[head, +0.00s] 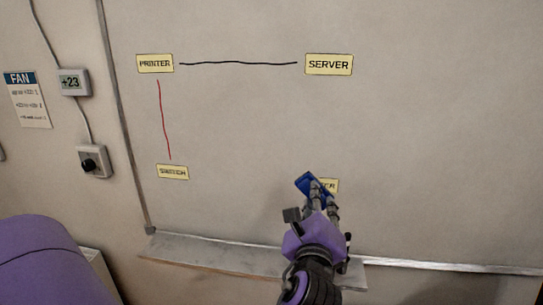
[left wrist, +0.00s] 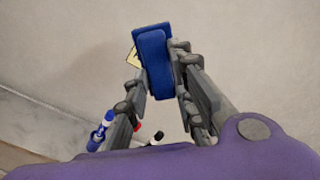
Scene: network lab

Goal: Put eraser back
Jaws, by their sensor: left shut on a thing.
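The blue eraser (head: 307,184) is held in my left gripper (head: 325,190), in front of the whiteboard (head: 240,125) beside a partly hidden yellow label. In the left wrist view the eraser (left wrist: 155,62) sits between the two fingers (left wrist: 160,80), which are shut on it. I cannot tell whether the eraser touches the board. The tray (head: 200,252) runs along the board's lower edge, below the gripper; my left arm hides part of it. My right gripper is not in view.
In the left wrist view a blue-capped marker (left wrist: 101,131) and others with red and black ends lie low. The board bears labels PRINTER (head: 155,64), SERVER (head: 329,64) and another (head: 172,172), a black line and a red line. A knob box (head: 93,162) is on the left wall.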

